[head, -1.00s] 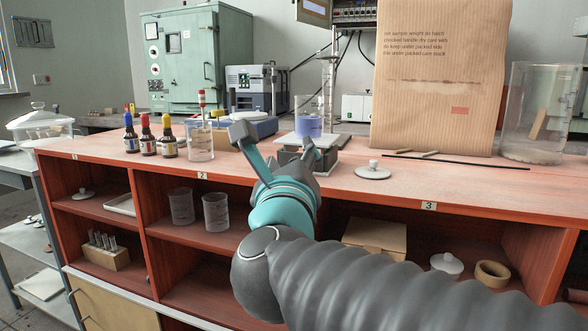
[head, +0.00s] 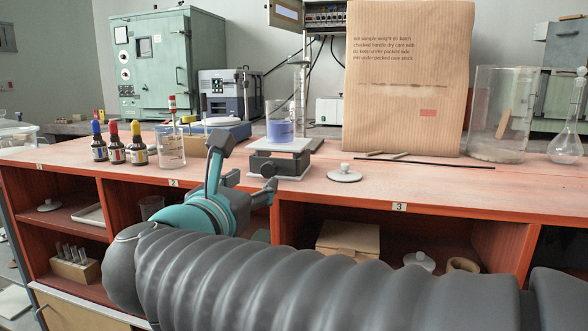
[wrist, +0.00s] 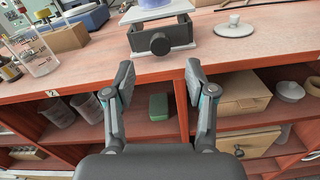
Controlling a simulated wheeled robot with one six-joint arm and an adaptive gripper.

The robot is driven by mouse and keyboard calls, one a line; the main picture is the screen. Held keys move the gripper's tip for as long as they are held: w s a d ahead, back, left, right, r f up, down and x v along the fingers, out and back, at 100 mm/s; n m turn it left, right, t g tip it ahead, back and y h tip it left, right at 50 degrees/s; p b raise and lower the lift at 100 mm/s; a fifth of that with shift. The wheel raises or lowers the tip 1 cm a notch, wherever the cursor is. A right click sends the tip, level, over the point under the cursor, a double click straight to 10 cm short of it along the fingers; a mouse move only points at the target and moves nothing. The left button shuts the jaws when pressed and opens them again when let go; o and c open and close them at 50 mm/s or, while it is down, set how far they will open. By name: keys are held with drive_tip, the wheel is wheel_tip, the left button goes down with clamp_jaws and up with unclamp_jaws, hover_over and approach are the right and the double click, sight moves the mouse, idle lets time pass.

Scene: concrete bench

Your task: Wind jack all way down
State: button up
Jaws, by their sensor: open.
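The jack (head: 280,160) is a small dark lab jack with a pale top plate, standing on the bench near its front edge. A beaker of blue-violet liquid (head: 280,130) stands on its plate. In the wrist view the jack's round black knob (wrist: 160,44) faces me, and the jack body (wrist: 178,36) shows with a light base. My gripper (head: 246,165) is open and empty, in front of the bench edge and left of the jack. In the wrist view my gripper (wrist: 158,78) has its fingers apart on either side below the knob, not touching it.
A white lid (head: 344,176) lies right of the jack, with a thin black rod (head: 430,162) behind it. Dropper bottles (head: 115,150) and a glass beaker (head: 170,150) stand to the left. A large paper bag (head: 405,90) is behind. Open shelves lie below the bench edge.

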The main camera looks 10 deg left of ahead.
sight(267, 170)
drive_tip(key=w, duration=0.7)
drive_tip(key=shift+w+d+p, duration=0.1)
drive_tip(key=shift+d+p, duration=0.15)
drive_tip(key=shift+p, duration=0.05)
clamp_jaws()
